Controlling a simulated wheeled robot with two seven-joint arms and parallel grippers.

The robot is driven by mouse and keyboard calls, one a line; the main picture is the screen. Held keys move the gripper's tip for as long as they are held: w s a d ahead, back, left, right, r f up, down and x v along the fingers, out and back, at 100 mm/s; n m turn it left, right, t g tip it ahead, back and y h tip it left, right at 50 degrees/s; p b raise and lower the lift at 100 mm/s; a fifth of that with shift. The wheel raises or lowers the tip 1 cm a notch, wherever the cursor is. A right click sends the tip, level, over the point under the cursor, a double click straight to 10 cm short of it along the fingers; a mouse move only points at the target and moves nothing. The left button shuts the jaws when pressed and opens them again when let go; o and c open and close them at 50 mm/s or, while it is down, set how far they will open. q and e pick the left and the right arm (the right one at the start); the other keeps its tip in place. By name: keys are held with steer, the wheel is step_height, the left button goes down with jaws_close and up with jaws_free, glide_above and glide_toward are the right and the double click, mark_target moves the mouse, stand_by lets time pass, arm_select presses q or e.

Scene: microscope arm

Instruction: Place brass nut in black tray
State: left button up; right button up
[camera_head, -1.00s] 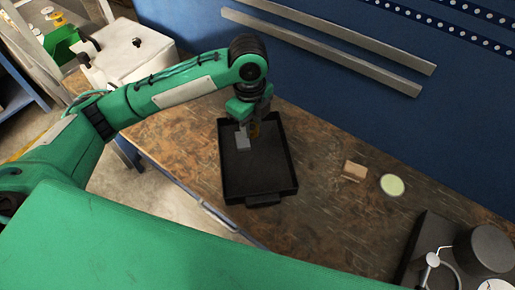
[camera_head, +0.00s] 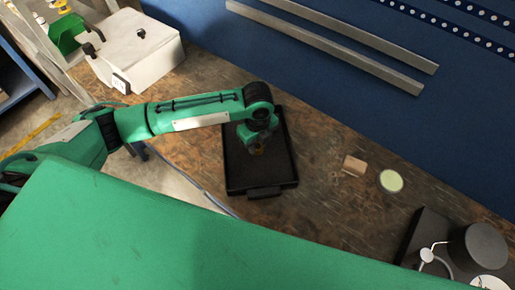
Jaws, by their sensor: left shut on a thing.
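The black tray (camera_head: 240,180) lies on the wooden workbench in the middle of the head view. It is a shallow rectangle with a low rim and a handle tab on its near side. My left arm comes in from the left, and its gripper (camera_head: 258,150) points down over the tray's inside. I cannot tell whether the nut touches the tray floor. My right gripper is not in view.
A small wooden block (camera_head: 354,165) and a pale green round disc (camera_head: 391,181) lie right of the tray. A dark microscope-like device (camera_head: 478,247) stands at the lower right. A white box (camera_head: 137,52) is at the upper left. The bench (camera_head: 330,215) is clear around the tray.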

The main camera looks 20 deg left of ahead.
mark_target(257, 151)
arm_select(q)
step_height(257, 151, down, 4)
steer(key=shift+f+p, duration=0.2)
steer(key=shift+p, duration=0.25)
steer(key=shift+f, duration=0.2)
steer(key=o, duration=1)
steer(key=shift+r, duration=0.1)
